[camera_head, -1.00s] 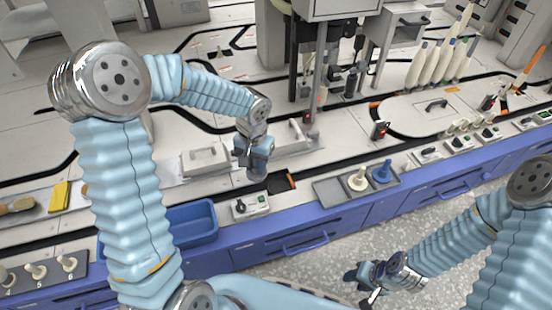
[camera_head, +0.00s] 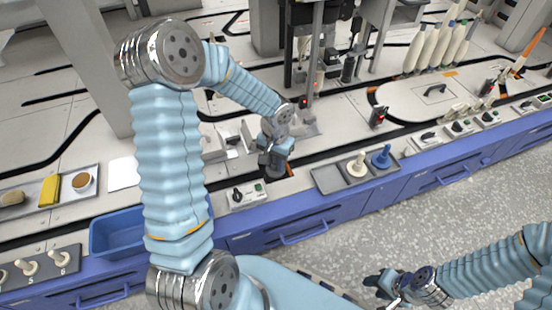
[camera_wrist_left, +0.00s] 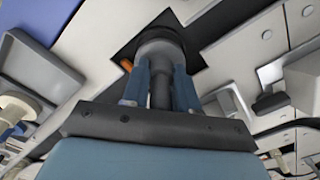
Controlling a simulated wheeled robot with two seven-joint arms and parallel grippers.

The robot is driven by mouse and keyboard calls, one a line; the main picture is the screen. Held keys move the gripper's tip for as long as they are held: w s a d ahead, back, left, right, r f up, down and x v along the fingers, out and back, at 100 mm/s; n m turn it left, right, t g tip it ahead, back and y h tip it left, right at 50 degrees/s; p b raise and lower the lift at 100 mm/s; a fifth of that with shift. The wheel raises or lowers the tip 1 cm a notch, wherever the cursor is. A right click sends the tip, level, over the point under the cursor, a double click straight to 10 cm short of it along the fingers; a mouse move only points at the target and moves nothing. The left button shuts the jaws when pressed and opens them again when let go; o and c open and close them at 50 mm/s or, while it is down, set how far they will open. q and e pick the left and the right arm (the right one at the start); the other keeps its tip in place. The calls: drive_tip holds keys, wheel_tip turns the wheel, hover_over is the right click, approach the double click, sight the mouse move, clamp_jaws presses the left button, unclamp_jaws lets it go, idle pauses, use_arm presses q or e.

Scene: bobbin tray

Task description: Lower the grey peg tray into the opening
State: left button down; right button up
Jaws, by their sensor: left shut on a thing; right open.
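My left gripper (camera_head: 272,163) is shut on the grey peg tray (camera_head: 276,173), which hangs below its jaws near the front edge of the worktop. In the left wrist view the fingers (camera_wrist_left: 161,85) stand around the tray's grey peg, and the tray's round grey body (camera_wrist_left: 160,48) lies beyond them. The dark square opening (camera_wrist_left: 190,27) shows around that body; I cannot tell whether the tray is above the opening or partly in it. In the head view the opening (camera_head: 291,171) is mostly hidden by the gripper. My right gripper (camera_head: 387,285) is open and empty over the floor.
A grey tray (camera_head: 326,180) with a cream spool (camera_head: 357,166) and a blue spool (camera_head: 381,157) stands right of the opening. A blue bin (camera_head: 118,232) sits at left. A machine column (camera_head: 312,75) rises behind.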

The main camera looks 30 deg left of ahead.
sight(275, 163)
use_arm(q)
drive_tip(key=shift+f+b, duration=0.35)
drive_tip(key=shift+f, duration=0.55)
idle(0.8)
drive_tip(key=shift+f+b, duration=0.65)
drive_tip(key=shift+b, duration=0.15)
drive_tip(key=c, duration=1.1)
unclamp_jaws()
drive_tip(key=shift+c, duration=0.2)
drive_tip(key=shift+r, duration=0.1)
wheel_tip(275, 163, up, 11)
drive_tip(key=p, duration=0.8)
